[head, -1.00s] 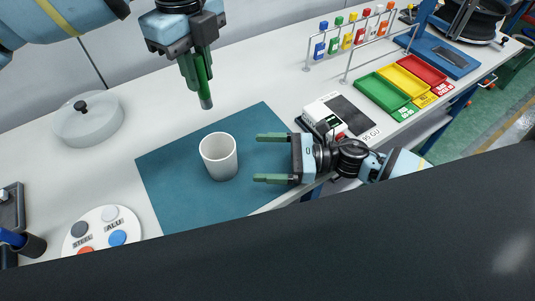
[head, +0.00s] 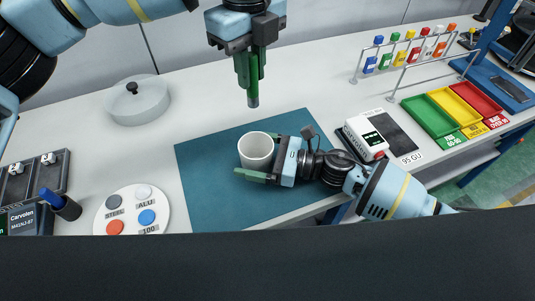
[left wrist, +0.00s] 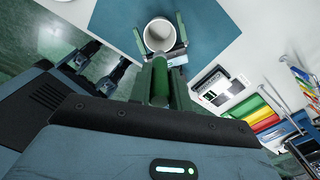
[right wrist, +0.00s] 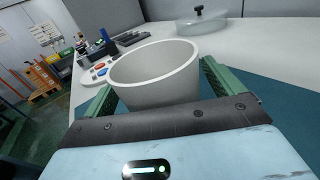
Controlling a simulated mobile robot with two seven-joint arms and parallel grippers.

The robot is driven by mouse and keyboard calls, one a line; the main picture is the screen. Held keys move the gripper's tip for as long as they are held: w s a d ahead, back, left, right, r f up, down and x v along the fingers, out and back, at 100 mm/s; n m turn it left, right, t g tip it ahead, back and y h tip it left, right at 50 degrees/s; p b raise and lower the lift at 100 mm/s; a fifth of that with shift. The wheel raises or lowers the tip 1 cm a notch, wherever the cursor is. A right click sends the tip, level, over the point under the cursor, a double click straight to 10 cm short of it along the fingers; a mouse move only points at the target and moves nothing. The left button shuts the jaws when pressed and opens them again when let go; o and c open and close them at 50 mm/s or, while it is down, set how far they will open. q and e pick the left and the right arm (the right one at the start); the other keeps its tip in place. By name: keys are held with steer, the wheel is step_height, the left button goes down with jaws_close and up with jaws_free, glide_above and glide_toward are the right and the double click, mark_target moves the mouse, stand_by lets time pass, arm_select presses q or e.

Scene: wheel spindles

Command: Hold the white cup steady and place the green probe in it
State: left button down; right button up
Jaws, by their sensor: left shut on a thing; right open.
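The white cup (head: 256,151) stands upright on the dark teal mat (head: 215,190). My right gripper (head: 256,158) is open, with its green fingers on either side of the cup. The right wrist view shows the cup (right wrist: 155,78) between those fingers, near the palm. My left gripper (head: 250,72) is shut on the green probe (head: 253,98) and holds it upright, tip down, above the back of the mat. In the left wrist view the probe (left wrist: 160,82) sits between the fingers, with the cup (left wrist: 159,34) beyond it.
A grey lidded dish (head: 138,100) stands at the back left. A round plate with coloured buttons (head: 132,209) lies left of the mat. A scale (head: 366,138), coloured trays (head: 455,107) and a bottle rack (head: 408,62) are on the right. The mat's left part is clear.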

steer(key=shift+w+a, duration=0.1)
steer(key=shift+a, duration=0.1)
steer(key=c, duration=1)
arm_select(q)
step_height(320, 180, down, 13)
arm_select(e)
steer(key=shift+c, duration=0.2)
stand_by(1.2)
arm_select(q)
steer(key=shift+r, duration=0.1)
steer(key=c, duration=1.2)
jaws_free()
